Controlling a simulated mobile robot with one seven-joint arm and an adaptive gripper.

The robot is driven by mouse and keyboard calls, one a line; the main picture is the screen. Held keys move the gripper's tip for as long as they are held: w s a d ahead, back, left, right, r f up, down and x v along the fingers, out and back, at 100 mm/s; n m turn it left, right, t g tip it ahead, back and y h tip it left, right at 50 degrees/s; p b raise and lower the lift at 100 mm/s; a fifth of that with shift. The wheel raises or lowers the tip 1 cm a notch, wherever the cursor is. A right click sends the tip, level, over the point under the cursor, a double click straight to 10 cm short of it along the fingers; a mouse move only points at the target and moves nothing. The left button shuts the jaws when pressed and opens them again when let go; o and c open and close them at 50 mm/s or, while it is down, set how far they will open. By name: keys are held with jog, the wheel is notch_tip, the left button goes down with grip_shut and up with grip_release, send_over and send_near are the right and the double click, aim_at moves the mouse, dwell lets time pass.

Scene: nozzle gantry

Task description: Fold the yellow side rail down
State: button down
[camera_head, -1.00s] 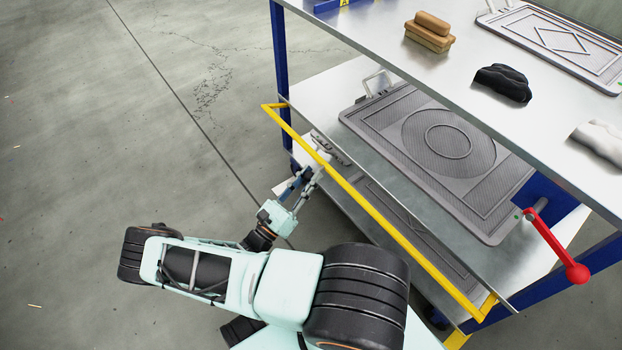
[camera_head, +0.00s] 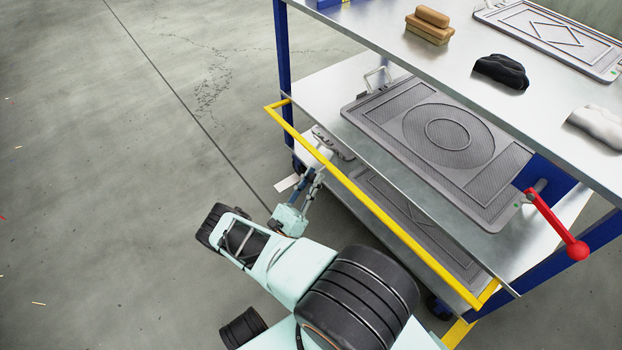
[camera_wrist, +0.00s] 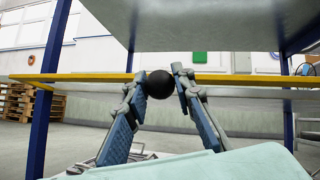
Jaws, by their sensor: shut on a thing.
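The yellow side rail (camera_head: 375,207) runs along the near edge of the cart's middle shelf. It also crosses the wrist view (camera_wrist: 80,77) from side to side, behind the fingertips. My gripper (camera_head: 317,172) is at the rail's outer side, toward its far end. In the wrist view, my gripper (camera_wrist: 160,80) is shut on a round black knob (camera_wrist: 160,85), with a fingertip at each side of it. The knob lies in front of the rail, and what it is fixed to is hidden. The knob cannot be made out in the head view.
The middle shelf (camera_head: 325,88) holds a grey patterned plate (camera_head: 445,135). A red-handled crank (camera_head: 555,225) sticks out at the right.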

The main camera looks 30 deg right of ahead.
jog(key=shift+w+d+r, duration=0.1)
jog(key=shift+w+r, duration=0.05)
jog(key=shift+w, duration=0.05)
jog(key=c, duration=1.6)
grip_release()
jog(key=shift+s, duration=0.1)
jog(key=shift+s+a+f, duration=0.15)
jog(key=shift+a+f, duration=0.2)
jog(key=shift+f, duration=0.1)
jog(key=s+a, duration=0.1)
jog(key=a, duration=0.3)
jog(key=s+a, duration=0.1)
jog(key=a, duration=0.2)
jog(key=s+a, duration=0.1)
jog(key=a, duration=0.3)
jog(key=shift+s+a, duration=0.35)
jog(key=shift+s, duration=0.05)
jog(key=shift+r, duration=0.1)
